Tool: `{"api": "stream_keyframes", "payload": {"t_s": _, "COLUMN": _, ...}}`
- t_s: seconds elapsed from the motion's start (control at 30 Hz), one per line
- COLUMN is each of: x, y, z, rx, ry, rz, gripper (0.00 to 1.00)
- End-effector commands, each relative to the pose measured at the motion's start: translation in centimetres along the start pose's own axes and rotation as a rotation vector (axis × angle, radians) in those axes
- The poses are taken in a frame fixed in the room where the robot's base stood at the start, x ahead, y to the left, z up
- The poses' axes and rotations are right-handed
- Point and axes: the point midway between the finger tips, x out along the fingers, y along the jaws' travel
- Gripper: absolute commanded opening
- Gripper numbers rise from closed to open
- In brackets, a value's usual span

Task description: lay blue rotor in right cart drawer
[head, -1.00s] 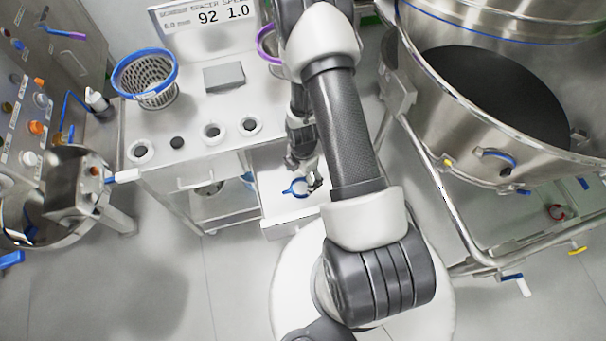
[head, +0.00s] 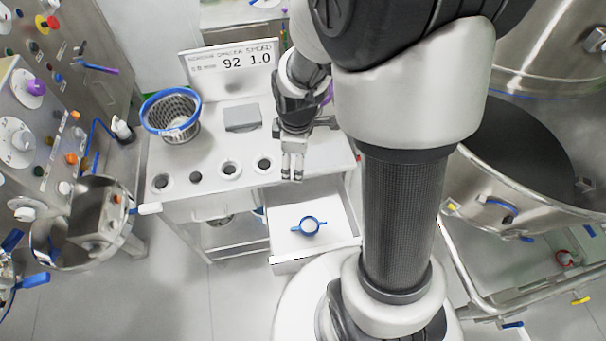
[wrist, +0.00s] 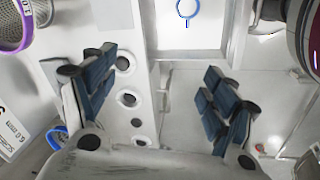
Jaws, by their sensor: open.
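The blue rotor (head: 309,226), a ring with small side tabs, lies flat in the open right cart drawer (head: 287,261). It also shows in the wrist view (wrist: 188,10), near the top edge. My gripper (head: 292,177) is above the cart's front edge, behind and above the drawer, apart from the rotor. In the wrist view my gripper (wrist: 160,100) has its two blue-padded fingers wide apart with nothing between them.
The cart top (head: 225,150) has a row of round holes, a grey block (head: 242,118), a blue-rimmed basket (head: 172,116) and a sign (head: 232,65). A large steel bowl (head: 535,140) stands at right. A control panel (head: 30,140) stands at left.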

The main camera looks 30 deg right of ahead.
Motion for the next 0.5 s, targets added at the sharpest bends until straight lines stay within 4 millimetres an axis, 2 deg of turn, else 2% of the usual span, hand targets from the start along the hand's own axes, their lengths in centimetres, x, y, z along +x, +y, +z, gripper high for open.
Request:
{"api": "stream_keyframes", "payload": {"t_s": 0.03, "x": -3.0, "y": -0.4, "z": -0.5, "rx": 0.069, "ry": 0.017, "rz": 0.028, "gripper": 0.78}}
{"api": "stream_keyframes", "payload": {"t_s": 0.2, "x": -10.8, "y": -3.5, "z": -0.8, "rx": 0.344, "ry": 0.069, "rz": 0.071, "gripper": 0.78}}
{"api": "stream_keyframes", "payload": {"t_s": 0.4, "x": -17.6, "y": -8.6, "z": 0.2, "rx": 0.661, "ry": 0.153, "rz": 0.097, "gripper": 0.78}}
{"api": "stream_keyframes", "payload": {"t_s": 0.5, "x": -19.7, "y": -11.0, "z": 1.0, "rx": 0.793, "ry": 0.19, "rz": 0.096, "gripper": 0.78}}
